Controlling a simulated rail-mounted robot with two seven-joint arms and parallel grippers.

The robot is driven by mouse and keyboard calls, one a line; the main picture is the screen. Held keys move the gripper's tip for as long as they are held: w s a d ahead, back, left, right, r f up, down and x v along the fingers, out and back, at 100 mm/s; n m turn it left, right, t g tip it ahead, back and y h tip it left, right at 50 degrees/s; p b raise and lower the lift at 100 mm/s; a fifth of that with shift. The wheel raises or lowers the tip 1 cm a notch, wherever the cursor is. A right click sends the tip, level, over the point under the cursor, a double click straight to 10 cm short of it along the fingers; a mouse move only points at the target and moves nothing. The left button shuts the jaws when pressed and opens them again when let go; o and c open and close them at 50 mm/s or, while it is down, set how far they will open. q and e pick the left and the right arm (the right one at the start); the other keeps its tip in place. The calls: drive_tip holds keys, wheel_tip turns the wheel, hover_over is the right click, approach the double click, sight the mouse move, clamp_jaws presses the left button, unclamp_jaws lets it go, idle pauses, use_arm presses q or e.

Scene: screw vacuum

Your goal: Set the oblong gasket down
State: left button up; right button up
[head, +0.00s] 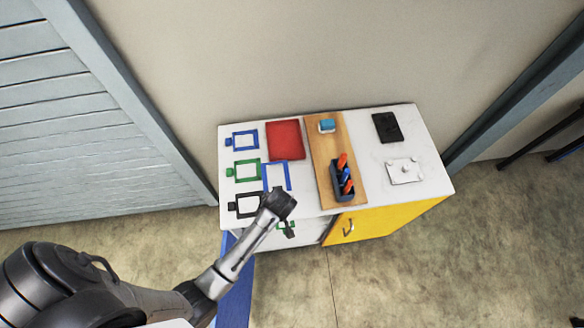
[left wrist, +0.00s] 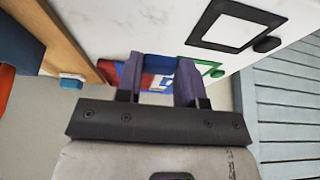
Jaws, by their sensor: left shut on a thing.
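The oblong gasket appears to be the blue frame (head: 276,165) just beyond my left gripper (head: 277,194) in the head view. Its near side is hidden by the gripper. In the left wrist view my gripper's (left wrist: 160,82) fingers are shut on a blue bar of the gasket (left wrist: 160,62). Whether the gasket touches the table top cannot be told. Other frames lie along the table's left side: a blue one (head: 234,149), a green one (head: 237,163) and a black one (head: 236,196). My right gripper is not in view.
The white table top (head: 387,162) carries a red pad (head: 285,140), a wooden board (head: 320,160) with a dark caddy (head: 342,190) of tools, a blue item (head: 327,126), a black block (head: 387,127) and a pale plate (head: 396,176). A yellow door (head: 390,219) is in front.

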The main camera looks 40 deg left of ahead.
use_arm(q)
drive_tip(key=shift+f, duration=3.5)
drive_tip(key=shift+f, duration=0.15)
drive_tip(key=shift+s+a+f+b, duration=0.15)
drive_tip(key=shift+s+f+b, duration=0.3)
drive_tip(key=shift+f, duration=0.3)
drive_tip(key=o, duration=0.7)
drive_tip(key=shift+f, duration=0.1)
drive_tip(key=shift+c, duration=0.2)
drive_tip(key=shift+o, duration=1.1)
drive_tip(key=w+p+v, duration=0.1)
drive_tip(key=v, duration=1.2)
drive_tip(key=shift+r, duration=0.55)
drive_tip(key=s+r+m+h, duration=0.1)
drive_tip(key=s+r+m, duration=0.3)
drive_tip(key=s, duration=0.3)
drive_tip(key=s+a+r+m+h, duration=0.1)
drive_tip(key=s+r+m+h, duration=0.1)
drive_tip(key=s+r+m, duration=0.2)
drive_tip(key=s+m, duration=0.2)
drive_tip(key=s, duration=0.2)
drive_tip(key=shift+a+r+m, duration=0.25)
drive_tip(key=shift+r+m, duration=0.15)
